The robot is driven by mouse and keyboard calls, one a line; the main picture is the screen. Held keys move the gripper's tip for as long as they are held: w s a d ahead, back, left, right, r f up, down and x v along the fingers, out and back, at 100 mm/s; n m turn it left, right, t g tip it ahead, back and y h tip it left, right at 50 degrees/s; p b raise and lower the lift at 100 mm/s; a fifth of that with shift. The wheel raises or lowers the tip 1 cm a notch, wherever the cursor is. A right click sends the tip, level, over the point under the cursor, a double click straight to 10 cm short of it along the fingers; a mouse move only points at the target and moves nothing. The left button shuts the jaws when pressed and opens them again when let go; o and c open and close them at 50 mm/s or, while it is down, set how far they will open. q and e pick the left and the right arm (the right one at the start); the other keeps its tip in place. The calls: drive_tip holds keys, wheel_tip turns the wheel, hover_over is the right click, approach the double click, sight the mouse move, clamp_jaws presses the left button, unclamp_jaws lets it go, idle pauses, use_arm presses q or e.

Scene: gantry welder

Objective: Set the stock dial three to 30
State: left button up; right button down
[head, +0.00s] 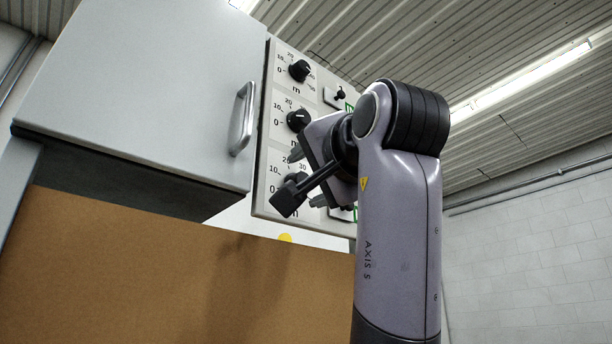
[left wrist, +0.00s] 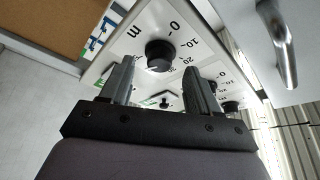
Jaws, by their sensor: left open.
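The third stock dial (left wrist: 158,54) is a round black knob at the lowest position on the light panel. In the left wrist view a light mark shows near its lower edge, with 0, 10 and 20 printed around it; the exact setting is hard to read. My left gripper (head: 301,179) is in front of this dial in the head view, where the wrist hides most of it. In the left wrist view the two fingers of the gripper (left wrist: 161,76) are apart, with the dial beyond and between their tips. Contact is not visible. My right gripper is out of view.
Two more dials, the top one (head: 299,70) and the middle one (head: 297,120), sit above on the panel (head: 262,190). A small toggle switch (head: 340,95) is to their right. A grey cabinet door with a metal handle (head: 242,118) stands close left. A brown board (head: 150,270) is below.

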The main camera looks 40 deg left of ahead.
use_arm(q)
drive_tip(key=x, duration=0.2)
drive_tip(key=shift+w+a, duration=0.2)
drive_tip(key=shift+a, duration=0.1)
drive_tip(key=c, duration=1)
drive_tip(key=shift+c, duration=0.2)
